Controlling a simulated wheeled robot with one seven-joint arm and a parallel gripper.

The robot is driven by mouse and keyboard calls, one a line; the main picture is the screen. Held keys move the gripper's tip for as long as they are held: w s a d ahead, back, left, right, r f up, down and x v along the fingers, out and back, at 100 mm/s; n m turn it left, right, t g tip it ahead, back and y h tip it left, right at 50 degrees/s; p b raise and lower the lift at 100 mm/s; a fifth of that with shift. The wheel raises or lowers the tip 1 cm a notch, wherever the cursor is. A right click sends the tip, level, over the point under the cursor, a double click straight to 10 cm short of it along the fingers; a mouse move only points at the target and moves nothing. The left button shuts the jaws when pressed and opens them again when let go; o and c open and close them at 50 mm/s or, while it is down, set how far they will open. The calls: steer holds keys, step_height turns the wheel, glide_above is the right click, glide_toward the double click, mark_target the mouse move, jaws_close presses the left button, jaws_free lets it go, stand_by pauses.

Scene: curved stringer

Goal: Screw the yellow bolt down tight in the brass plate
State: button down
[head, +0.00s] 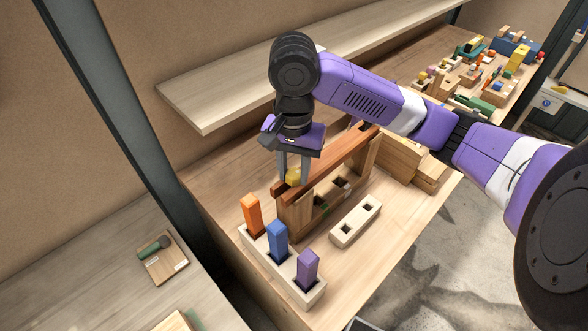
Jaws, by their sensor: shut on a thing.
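The yellow bolt (292,181) shows between the fingertips of my gripper (294,174), at the near left end of a reddish-brown wooden beam (343,158). My gripper points down and is shut on the bolt. The fingers cover part of the bolt, and its shank is hidden. I cannot make out the brass plate; it may be hidden under the bolt and fingers. I cannot tell how deep the bolt sits.
The beam rests on a wooden frame (295,219) on the bench. In front are a pale block with orange (251,215), blue (277,240) and purple (307,269) pegs, and an empty slotted block (355,221). A shelf (205,115) runs behind my arm.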

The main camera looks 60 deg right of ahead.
steer(key=shift+f+m, duration=0.15)
steer(key=shift+m, duration=0.15)
steer(key=m, duration=0.3)
steer(key=shift+m, duration=0.3)
steer(key=c, duration=0.9)
jaws_free()
step_height(320, 180, up, 12)
steer(key=shift+r, duration=0.1)
